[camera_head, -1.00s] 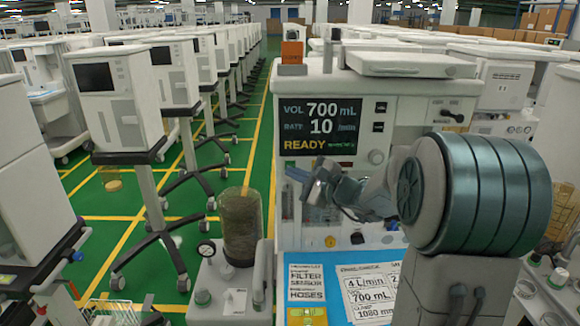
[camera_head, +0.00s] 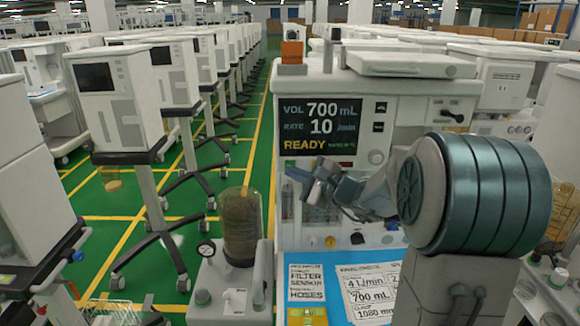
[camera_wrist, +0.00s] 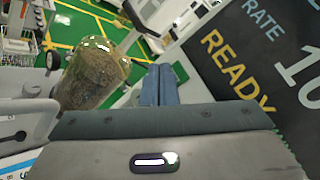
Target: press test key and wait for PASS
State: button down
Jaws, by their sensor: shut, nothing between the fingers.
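The anaesthesia machine's dark screen (camera_head: 333,127) reads VOL 700 mL, RATE 10 /min and READY in yellow. The same screen (camera_wrist: 270,50) fills the upper right of the wrist view, tilted. Small dark keys (camera_head: 379,107) and a round knob (camera_head: 376,157) sit right of the screen in the head view. I cannot read which key is the test key. My gripper (camera_head: 300,175) is just below the screen's lower left part. In the wrist view its blue fingers (camera_wrist: 158,80) are together, with nothing between them, left of the screen. I cannot tell contact with the panel.
A clear brownish canister (camera_head: 241,228) stands left of the machine, and shows near my fingers in the wrist view (camera_wrist: 92,77). Printed cards (camera_head: 368,293) lie on the blue worktop. A round gauge (camera_head: 206,250) stands at the left. Rows of carts line the green floor.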

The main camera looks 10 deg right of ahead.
jog(key=shift+w, duration=0.1)
jog(key=shift+w+b, duration=0.3)
jog(key=shift+w+d, duration=0.2)
jog(key=shift+w, duration=0.25)
dwell(0.6)
jog(key=shift+s+b, duration=0.1)
jog(key=shift+b, duration=0.2)
jog(key=shift+s+a+b, duration=0.2)
jog(key=shift+s+b, duration=0.25)
jog(key=shift+s, duration=0.3)
jog(key=shift+s, duration=0.1)
jog(key=shift+s+a+b, duration=0.25)
jog(key=shift+s+b, duration=0.3)
jog(key=shift+s, duration=0.65)
jog(key=shift+s+a+b, duration=0.25)
jog(key=shift+s+b, duration=0.25)
jog(key=shift+s, duration=0.65)
